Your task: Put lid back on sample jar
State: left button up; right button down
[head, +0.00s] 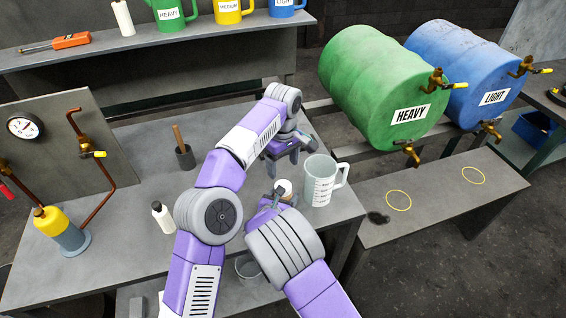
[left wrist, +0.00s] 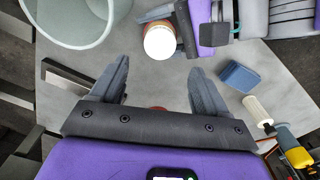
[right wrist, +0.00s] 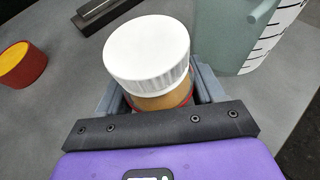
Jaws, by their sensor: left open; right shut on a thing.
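The sample jar (right wrist: 165,100), with amber contents and a red band near its base, is between the fingers of my right gripper (right wrist: 160,98), which is shut on it. Its white ribbed lid (right wrist: 147,50) sits over the jar's mouth; I cannot tell how tightly. The lid also shows in the left wrist view (left wrist: 160,42) and, small, in the head view (head: 284,186). My left gripper (head: 283,163) is open and empty, behind the jar in the head view and apart from it. Its fingers (left wrist: 158,88) stand wide in the left wrist view.
A clear measuring jug (head: 322,182) stands close to the right of the jar. A red and yellow round piece (right wrist: 22,65) lies on the bench (head: 130,148). A white bottle (head: 163,217) and a dark cup with a wooden handle (head: 184,157) stand left of my arms.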

aim_at(283, 186)
pick_arm(q)
jog(key=shift+f, duration=4.05)
jog(key=shift+c, duration=0.4)
